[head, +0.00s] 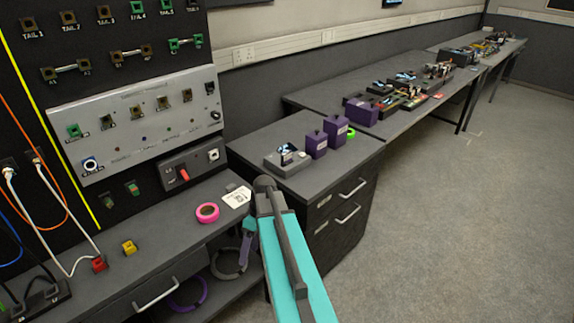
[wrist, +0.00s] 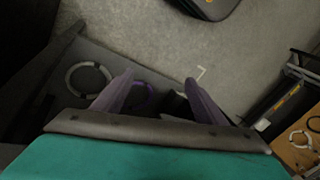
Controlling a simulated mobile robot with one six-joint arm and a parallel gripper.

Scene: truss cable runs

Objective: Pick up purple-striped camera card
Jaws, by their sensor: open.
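I cannot make out a purple stripe on any card in these views. A small grey holder (head: 287,160) with blue and white pieces stands on the drawer cabinet, beside two purple boxes (head: 317,145). Its pieces are too small to identify as cards. My gripper (wrist: 158,88) is open in the wrist view, with nothing seen between its two purple-grey fingers. It points down towards the low shelf and floor. In the head view my teal arm reaches in front of the drawer cabinet, and a purple-grey finger shows beside the bench edge.
A pink tape roll (head: 207,212), a white label sheet (head: 237,197) and a yellow block (head: 129,247) lie on the near bench. Grey (head: 229,264) and purple (head: 188,294) cable coils lie below. Long benches (head: 400,123) run back; the floor (head: 480,200) at right is clear.

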